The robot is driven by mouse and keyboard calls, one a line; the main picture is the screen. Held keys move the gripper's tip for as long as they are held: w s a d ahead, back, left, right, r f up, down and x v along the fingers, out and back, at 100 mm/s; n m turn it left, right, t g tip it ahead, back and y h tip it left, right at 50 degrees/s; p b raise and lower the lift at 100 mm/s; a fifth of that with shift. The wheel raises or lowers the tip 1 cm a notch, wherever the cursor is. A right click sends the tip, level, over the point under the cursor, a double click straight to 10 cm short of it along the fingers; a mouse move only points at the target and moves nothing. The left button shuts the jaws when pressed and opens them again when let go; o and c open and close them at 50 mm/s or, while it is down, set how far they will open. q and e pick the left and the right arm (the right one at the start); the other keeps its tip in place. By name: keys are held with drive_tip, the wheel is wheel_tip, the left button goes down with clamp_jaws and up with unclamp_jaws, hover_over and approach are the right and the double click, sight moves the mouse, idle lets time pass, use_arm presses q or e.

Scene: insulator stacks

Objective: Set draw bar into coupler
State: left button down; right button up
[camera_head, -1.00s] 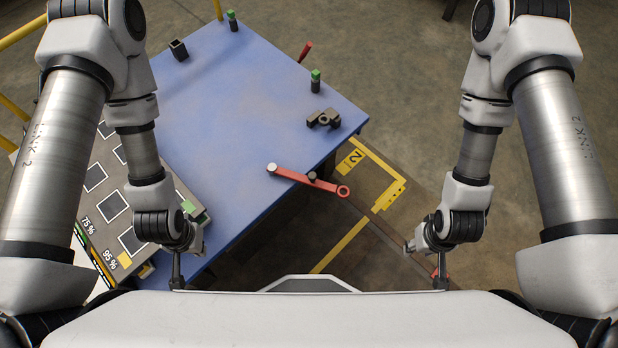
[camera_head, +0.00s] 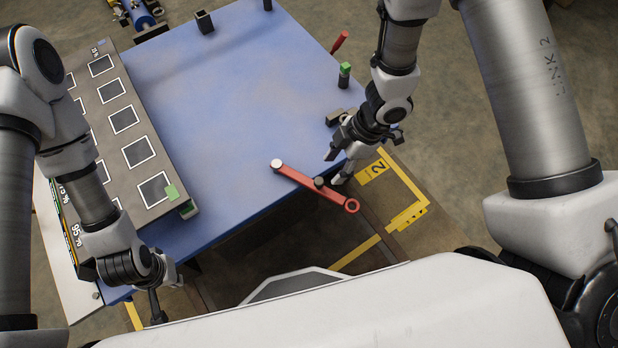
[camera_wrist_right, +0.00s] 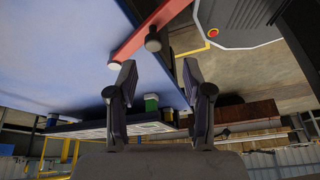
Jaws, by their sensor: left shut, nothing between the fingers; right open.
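The red draw bar (camera_head: 300,178) lies across the blue table's near right edge. Its pale round end (camera_head: 277,164) is on the table and its ring end (camera_head: 352,205) sticks out past the edge. A dark knob (camera_head: 319,183) stands on the bar; the bar and knob also show in the right wrist view (camera_wrist_right: 140,35). My right gripper (camera_head: 335,168) is open and empty, just above the bar near the knob. A dark bracket (camera_head: 335,117), possibly the coupler, is partly hidden behind my right wrist. My left gripper (camera_head: 156,308) is shut and empty at the lower left.
A grey panel with square outlines (camera_head: 123,120) lies along the blue table's (camera_head: 230,90) left side. A green-topped post (camera_head: 345,72), a red handle (camera_head: 340,41) and a black square socket (camera_head: 204,22) stand toward the back. A yellow frame (camera_head: 405,200) lies beyond the right edge.

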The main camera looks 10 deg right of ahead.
sight(320, 180)
drive_tip(key=b+x, duration=0.1)
drive_tip(key=x, duration=0.4)
drive_tip(key=w+b+x, duration=0.1)
drive_tip(key=x, duration=0.1)
drive_tip(key=shift+a+f+b, duration=0.2)
drive_tip(key=shift+b, duration=0.15)
use_arm(q)
wheel_tip(320, 180, down, 3)
drive_tip(key=shift+f, duration=0.2)
use_arm(e)
drive_tip(key=shift+s, duration=0.1)
clamp_jaws()
